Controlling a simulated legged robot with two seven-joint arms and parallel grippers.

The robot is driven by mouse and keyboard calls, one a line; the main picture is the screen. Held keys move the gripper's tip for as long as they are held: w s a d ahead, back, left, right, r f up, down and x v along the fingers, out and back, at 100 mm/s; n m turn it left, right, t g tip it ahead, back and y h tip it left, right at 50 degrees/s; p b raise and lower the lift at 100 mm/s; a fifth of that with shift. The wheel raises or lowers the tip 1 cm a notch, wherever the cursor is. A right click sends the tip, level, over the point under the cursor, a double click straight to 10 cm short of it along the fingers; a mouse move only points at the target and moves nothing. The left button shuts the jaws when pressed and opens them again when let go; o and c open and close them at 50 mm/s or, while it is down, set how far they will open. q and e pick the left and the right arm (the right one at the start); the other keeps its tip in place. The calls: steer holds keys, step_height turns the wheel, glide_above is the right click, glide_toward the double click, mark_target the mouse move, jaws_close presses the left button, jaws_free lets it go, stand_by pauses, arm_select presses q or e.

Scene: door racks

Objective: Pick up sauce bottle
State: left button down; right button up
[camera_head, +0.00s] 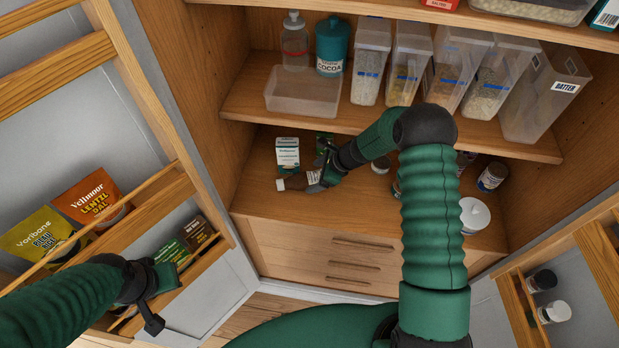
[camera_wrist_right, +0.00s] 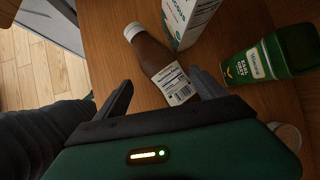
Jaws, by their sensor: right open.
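The sauce bottle (camera_head: 296,183) is brown with a white cap and a white label. It appears to lie on its side on the lower cupboard shelf, cap toward the left in the head view. In the right wrist view the bottle (camera_wrist_right: 155,58) reaches between and beyond the fingertips, cap pointing away. My right gripper (camera_head: 322,177) is at the label end of the bottle, its fingers (camera_wrist_right: 162,88) open on either side; I cannot tell whether they touch it. My left gripper (camera_head: 166,299) is open and empty by the left door rack.
A white and green carton (camera_head: 287,152) stands close behind the bottle, and a green tin (camera_wrist_right: 270,58) is to the right in the wrist view. The shelf above holds several clear containers (camera_head: 369,62). Free shelf (camera_head: 260,205) lies left and in front of the bottle.

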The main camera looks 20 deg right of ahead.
mark_target(309, 179)
steer(key=p+x, duration=0.1)
steer(key=x, duration=0.4)
steer(key=shift+w+f, duration=0.2)
steer(key=shift+f, duration=0.05)
jaws_close()
